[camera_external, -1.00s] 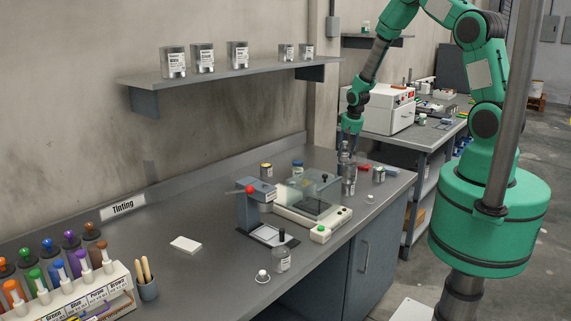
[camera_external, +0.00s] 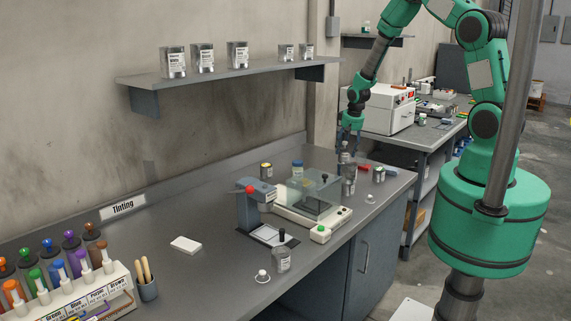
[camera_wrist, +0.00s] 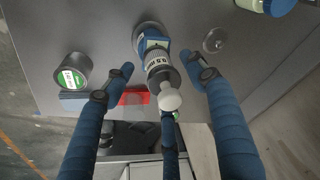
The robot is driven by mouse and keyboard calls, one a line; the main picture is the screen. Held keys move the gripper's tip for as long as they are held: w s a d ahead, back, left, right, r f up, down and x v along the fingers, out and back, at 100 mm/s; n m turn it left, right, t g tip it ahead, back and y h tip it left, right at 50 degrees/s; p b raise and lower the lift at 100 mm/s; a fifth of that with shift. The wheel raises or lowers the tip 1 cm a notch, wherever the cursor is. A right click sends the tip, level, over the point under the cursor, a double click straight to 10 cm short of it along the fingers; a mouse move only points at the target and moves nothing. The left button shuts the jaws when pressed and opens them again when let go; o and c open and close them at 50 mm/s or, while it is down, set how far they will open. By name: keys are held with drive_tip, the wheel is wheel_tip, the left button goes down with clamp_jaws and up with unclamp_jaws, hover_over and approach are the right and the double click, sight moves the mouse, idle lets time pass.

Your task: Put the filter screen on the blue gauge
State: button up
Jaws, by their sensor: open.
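I cannot tell whether the knobbed top is a separate piece. A small round translucent disc (camera_wrist: 215,40) lies right of the jar, outside the fingers; which piece is the filter screen is unclear.
A can with a green and white label (camera_wrist: 73,72) stands left in the wrist view. A scale with a clear cover (camera_external: 315,205) stands left of the jar in the external view. A shelf with tins (camera_external: 225,65) is on the wall.

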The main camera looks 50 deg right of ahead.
drive_tip(key=v, duration=1)
drive_tip(key=shift+r+b, duration=0.35)
drive_tip(key=shift+r, duration=0.05)
drive_tip(key=shift+a, duration=0.1)
drive_tip(key=s+a+r+n, duration=0.1)
drive_tip(key=s+a+r, duration=0.25)
drive_tip(key=r, duration=0.35)
drive_tip(key=s+a+r+n+t, duration=0.1)
drive_tip(key=s+a+r, duration=0.25)
drive_tip(key=r, duration=0.45)
drive_tip(key=s+a+r+n, duration=0.1)
drive_tip(key=s+a+r, duration=0.2)
drive_tip(key=a+r, duration=0.3)
drive_tip(key=s+a+r+n, duration=0.1)
drive_tip(key=s+a+r, duration=0.2)
drive_tip(key=s, duration=0.4)
drive_tip(key=s+a+r+n+t, duration=0.1)
drive_tip(key=s+a+r, duration=0.1)
drive_tip(key=s+r, duration=0.3)
drive_tip(key=s+a+r+y, duration=0.1)
drive_tip(key=s+a+r, duration=0.2)
drive_tip(key=s, duration=0.8)
drive_tip(key=shift+a+r+n+t, duration=0.35)
drive_tip(key=shift+r+n+t, duration=0.05)
drive_tip(key=shift+r, duration=0.05)
